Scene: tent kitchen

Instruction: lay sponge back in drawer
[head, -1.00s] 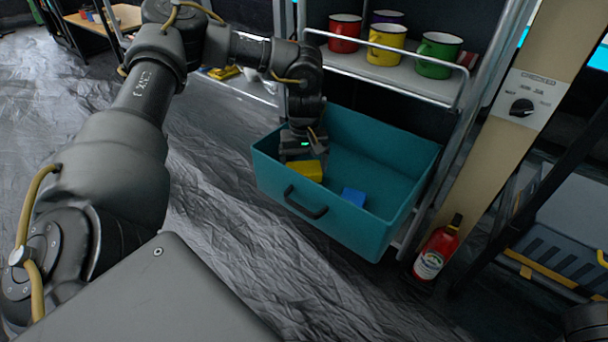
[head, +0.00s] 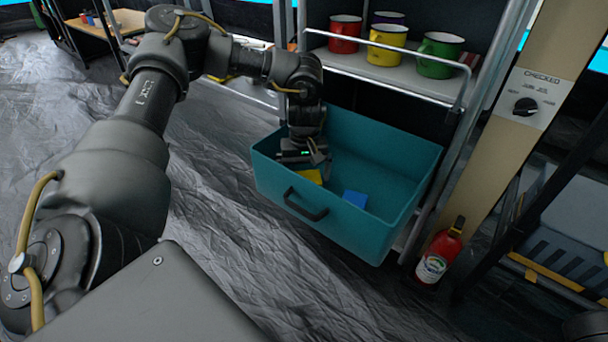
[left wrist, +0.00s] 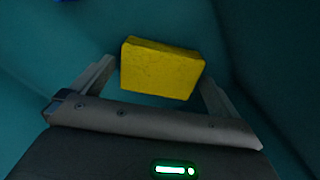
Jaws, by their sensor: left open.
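The yellow sponge (head: 312,176) is inside the open teal drawer (head: 315,228), low near its left end and partly hidden by the front wall. In the left wrist view the sponge (left wrist: 162,70) lies between my two spread fingers, with a gap on the left. My left gripper (head: 314,163) reaches down into the drawer and is open around the sponge. A blue block-like item (head: 354,198) lies in the drawer to the right of the sponge. My right gripper is not in view.
Red (head: 345,34), yellow (head: 387,43) and green (head: 438,55) mugs stand on the railed shelf above the drawer. The drawer's right part is free.

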